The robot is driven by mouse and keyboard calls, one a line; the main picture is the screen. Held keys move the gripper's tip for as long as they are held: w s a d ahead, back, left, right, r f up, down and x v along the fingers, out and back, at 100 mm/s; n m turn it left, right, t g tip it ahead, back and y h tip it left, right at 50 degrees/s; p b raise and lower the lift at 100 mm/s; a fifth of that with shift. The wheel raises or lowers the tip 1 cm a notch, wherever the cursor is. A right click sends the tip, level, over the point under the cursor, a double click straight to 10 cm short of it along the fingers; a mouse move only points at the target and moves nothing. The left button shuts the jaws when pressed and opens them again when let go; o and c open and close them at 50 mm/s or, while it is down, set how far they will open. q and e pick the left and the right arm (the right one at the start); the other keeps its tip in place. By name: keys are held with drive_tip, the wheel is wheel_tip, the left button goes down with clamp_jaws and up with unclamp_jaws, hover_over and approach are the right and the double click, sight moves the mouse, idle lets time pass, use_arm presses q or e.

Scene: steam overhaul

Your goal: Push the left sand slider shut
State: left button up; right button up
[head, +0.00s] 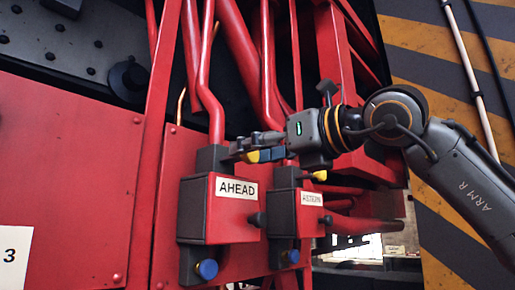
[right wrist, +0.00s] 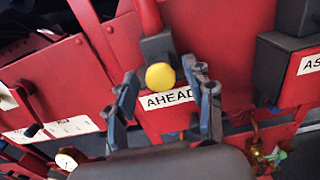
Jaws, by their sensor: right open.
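The left sand box (head: 236,215) is red with dark edges and carries an AHEAD label; its label also shows in the right wrist view (right wrist: 168,99). A round yellow knob (right wrist: 160,76) stands in front of the dark top of this box; in the head view the yellow (head: 253,157) shows just below my fingers. My right gripper (head: 246,148) is open at the top of the box. In the right wrist view its fingers (right wrist: 164,88) stand apart, one on each side of the knob. Contact with the knob cannot be told. My left gripper is not in view.
A second red box (head: 310,213) with an ASTERN label is close on the right, with its own yellow knob (head: 320,175). Red pipes (head: 217,110) rise behind the boxes. A blue round end (head: 207,269) is below. Striped floor (head: 440,240) lies at the right.

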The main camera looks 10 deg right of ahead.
clamp_jaws()
drive_tip(key=shift+x, duration=1.9)
drive_tip(key=shift+s+d+r, duration=0.1)
drive_tip(key=shift+s, duration=0.05)
drive_tip(key=shift+c, duration=0.6)
unclamp_jaws()
drive_tip(key=shift+o, duration=0.6)
drive_tip(key=shift+w, duration=0.3)
drive_tip(key=shift+s, duration=0.3)
drive_tip(key=v, duration=1.1)
drive_tip(key=shift+s, duration=0.15)
drive_tip(key=shift+d, duration=0.1)
